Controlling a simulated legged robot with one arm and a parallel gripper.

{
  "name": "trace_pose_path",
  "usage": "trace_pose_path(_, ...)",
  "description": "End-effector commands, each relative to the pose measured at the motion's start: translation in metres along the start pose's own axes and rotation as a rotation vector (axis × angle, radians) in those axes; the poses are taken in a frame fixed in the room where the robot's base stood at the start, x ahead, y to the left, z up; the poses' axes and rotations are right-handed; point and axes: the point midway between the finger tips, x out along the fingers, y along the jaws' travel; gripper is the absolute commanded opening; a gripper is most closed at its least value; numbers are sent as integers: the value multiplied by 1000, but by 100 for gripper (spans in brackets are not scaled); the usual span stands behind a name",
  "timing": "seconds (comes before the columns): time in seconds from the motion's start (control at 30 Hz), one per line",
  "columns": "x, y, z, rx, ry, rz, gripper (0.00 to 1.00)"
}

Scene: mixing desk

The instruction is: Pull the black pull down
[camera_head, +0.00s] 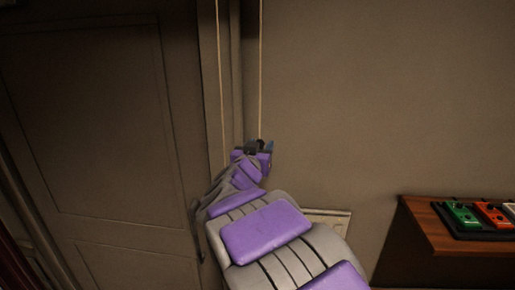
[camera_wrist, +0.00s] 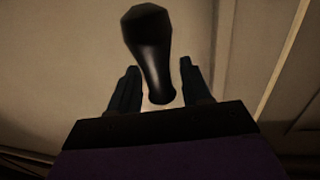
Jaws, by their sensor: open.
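The black pull (camera_wrist: 152,45) is a smooth, dark, club-shaped handle, wider at one end, in the middle of the wrist view. Its narrower part lies between the two fingers of my gripper (camera_wrist: 160,68), with a gap on each side. The fingers are open and do not appear to grip it. In the head view my gripper (camera_head: 258,148) is at the lower end of the right-hand cord (camera_head: 261,75), against the wall. The pull is small and dark there, mostly hidden by the gripper.
A second thin cord (camera_head: 221,80) hangs to the left, beside the door frame. A dark panelled door (camera_head: 95,110) fills the left. A wooden desk (camera_head: 432,232) with green and red pedals (camera_head: 462,213) stands at the right.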

Motion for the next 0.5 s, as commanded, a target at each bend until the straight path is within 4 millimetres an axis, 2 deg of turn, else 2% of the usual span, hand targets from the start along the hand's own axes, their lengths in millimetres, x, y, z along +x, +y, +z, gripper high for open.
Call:
trace_pose_path(0.1,0,-2,1,-1,-1,1,50)
trace_pose_path(0.5,-1,-7,3,-5,-3,0,12)
